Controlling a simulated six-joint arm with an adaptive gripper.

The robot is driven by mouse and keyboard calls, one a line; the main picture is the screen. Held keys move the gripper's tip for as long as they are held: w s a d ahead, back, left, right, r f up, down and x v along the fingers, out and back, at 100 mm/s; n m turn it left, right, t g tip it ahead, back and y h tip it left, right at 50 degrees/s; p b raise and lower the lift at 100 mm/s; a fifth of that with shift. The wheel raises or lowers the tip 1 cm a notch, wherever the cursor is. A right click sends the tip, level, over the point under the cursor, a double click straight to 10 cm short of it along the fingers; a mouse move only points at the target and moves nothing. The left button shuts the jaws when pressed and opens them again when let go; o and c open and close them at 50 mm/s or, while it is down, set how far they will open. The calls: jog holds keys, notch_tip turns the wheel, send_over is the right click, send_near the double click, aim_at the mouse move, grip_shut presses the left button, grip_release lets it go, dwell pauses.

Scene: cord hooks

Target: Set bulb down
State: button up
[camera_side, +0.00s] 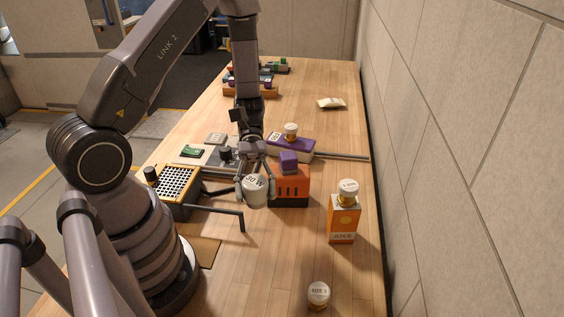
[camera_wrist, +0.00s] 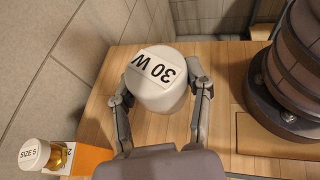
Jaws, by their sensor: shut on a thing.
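A white bulb (camera_side: 256,191) labelled "30 W" is between the fingers of my gripper (camera_side: 254,180) in the side view, just left of an orange box. The wrist view shows its rounded white top with the label (camera_wrist: 157,72), with my gripper (camera_wrist: 160,88) closed on it from both sides. The bulb's lower end is hidden, and I cannot tell whether it touches the table (camera_side: 285,235).
The orange box (camera_side: 290,188) carries a purple block (camera_side: 289,162). A juice carton (camera_side: 343,222) has a white-topped jar (camera_side: 348,187) on it. Another jar (camera_side: 318,294) stands at the front. A dark bar (camera_side: 223,210) and a perforated tray (camera_side: 178,181) lie to the left. Front-middle table is clear.

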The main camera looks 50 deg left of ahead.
jog(key=s+a+f+m+g+y, duration=0.1)
jog(key=a+m+g+y, duration=0.1)
jog(key=a+m+y, duration=0.45)
jog(key=s+a+f+m+g+y, duration=0.1)
jog(key=s+a+m+g+y, duration=0.15)
jog(key=a, duration=0.65)
jog(key=s+a+f+m+g+y, duration=0.1)
jog(key=a+f+m+g+y, duration=0.15)
jog(key=a+m+y, duration=0.4)
jog(key=w+a+r+m+t+y, duration=0.2)
jog(key=w+a+m+t+y, duration=0.15)
jog(key=a, duration=0.55)
jog(key=w+a+r+m+t+y, duration=0.2)
jog(key=w+a+m, duration=0.15)
jog(key=a, duration=0.45)
jog(key=w+a+r+m+t+y, duration=0.1)
jog(key=w+a+m+t+y, duration=0.3)
jog(key=a, duration=0.5)
jog(key=g, duration=0.2)
send_over(211, 126)
jog(key=shift+n+t+h, duration=0.25)
jog(key=shift+n+h, duration=0.05)
jog(key=shift+n, duration=0.15)
jog(key=f, duration=1.3)
jog(key=shift+s+d+f, duration=0.25)
jog(key=shift+f, duration=0.1)
jog(key=shift+w+a+f, duration=0.3)
jog(key=shift+a+f, duration=0.1)
jog(key=shift+f, duration=1.65)
